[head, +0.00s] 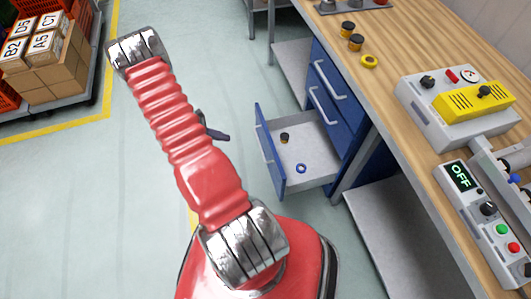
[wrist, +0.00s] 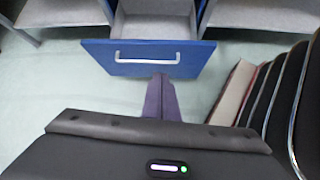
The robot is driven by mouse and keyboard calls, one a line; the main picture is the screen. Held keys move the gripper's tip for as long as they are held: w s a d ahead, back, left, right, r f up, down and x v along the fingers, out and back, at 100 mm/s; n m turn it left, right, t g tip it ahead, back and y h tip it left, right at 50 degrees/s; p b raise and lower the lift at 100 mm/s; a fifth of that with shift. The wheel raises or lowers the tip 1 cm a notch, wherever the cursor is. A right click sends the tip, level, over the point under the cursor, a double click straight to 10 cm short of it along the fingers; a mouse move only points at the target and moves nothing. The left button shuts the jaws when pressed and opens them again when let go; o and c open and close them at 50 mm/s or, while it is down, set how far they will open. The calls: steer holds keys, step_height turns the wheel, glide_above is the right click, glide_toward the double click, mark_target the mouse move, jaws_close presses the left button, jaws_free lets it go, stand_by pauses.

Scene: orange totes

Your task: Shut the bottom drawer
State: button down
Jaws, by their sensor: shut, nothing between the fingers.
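The bottom drawer (head: 316,165) is pulled out from the blue cabinet under the bench; its blue front panel (head: 271,152) faces my arm. Inside it lie a small dark and orange round piece (head: 284,138) and a blue ring (head: 301,168). In the wrist view the drawer's blue front (wrist: 190,62) with its grey bar handle (wrist: 130,58) is straight ahead. My gripper (wrist: 160,80) is shut and empty, its fingertips pointing at the panel just below the handle. In the head view my gripper (head: 222,135) is mostly hidden behind my arm, left of the panel with floor showing between.
The drawers above (head: 328,80) are shut. The wooden bench (head: 400,60) holds a control box (head: 425,105), a yellow unit (head: 475,100) and a panel reading OFF (head: 462,176). Grey shelves (head: 385,225) flank the cabinet. Cartons (head: 45,60) stand at the upper left; the floor between is clear.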

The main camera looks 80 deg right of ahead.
steer(key=s+f+n+g, duration=0.1)
steer(key=s+f, duration=0.5)
steer(key=f, duration=0.3)
steer(key=shift+s+d, duration=0.3)
steer(key=shift+d, duration=0.05)
steer(key=shift+f, duration=0.1)
glide_toward(272, 153)
step_height(272, 153, down, 3)
steer(key=s, duration=0.1)
steer(key=s+d, duration=0.1)
steer(key=s, duration=0.1)
steer(key=shift+s+d, duration=0.35)
steer(key=shift+s, duration=0.15)
steer(key=shift+a, duration=0.1)
steer(key=shift+s, duration=0.1)
